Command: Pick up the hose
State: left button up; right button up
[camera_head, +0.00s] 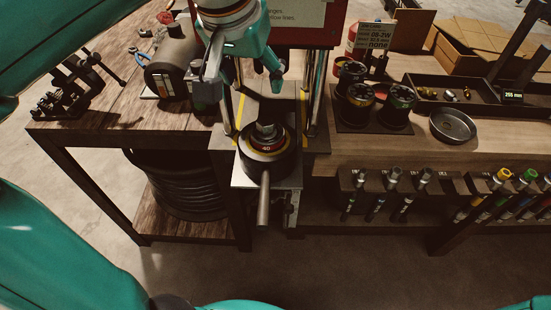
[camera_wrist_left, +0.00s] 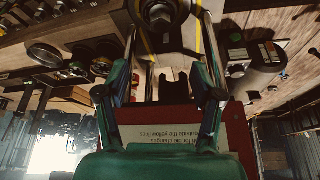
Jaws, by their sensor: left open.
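My left gripper (camera_head: 240,88) is open above the crimper in the middle of the head view. In the left wrist view its two fingers (camera_wrist_left: 168,55) are spread apart with nothing between them. The crimper's round die holder (camera_head: 266,160), marked 40, sits below and in front of the gripper. A metal fitting stands up in its centre, and a grey-brown rod (camera_head: 264,200) sticks out toward me. I cannot tell whether this rod is a hose. A coil of black hose (camera_head: 180,190) lies on the lower shelf at left. My right gripper is not in view.
Short pieces with fittings hang in a rack (camera_head: 370,182) at right. Several dark die sets (camera_head: 362,95) and a round metal dish (camera_head: 453,126) stand on the right bench. A dark cylinder (camera_head: 168,68) and a small black vise-like tool (camera_head: 62,105) are on the left bench.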

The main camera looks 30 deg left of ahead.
pick_arm(q)
send_over(267, 120)
jog(key=s, duration=0.2)
jog(key=f, duration=0.9)
jog(key=shift+d+f+b, duration=0.1)
jog(key=shift+d+b, duration=0.2)
jog(key=shift+b, duration=0.1)
jog(key=x, duration=0.4)
jog(key=shift+f, duration=0.45)
jog(key=shift+w+a+f, duration=0.15)
jog(key=shift+w+f, duration=0.1)
jog(key=shift+f, duration=0.3)
jog(key=c, duration=1.2)
grip_shut()
jog(key=shift+r, duration=0.15)
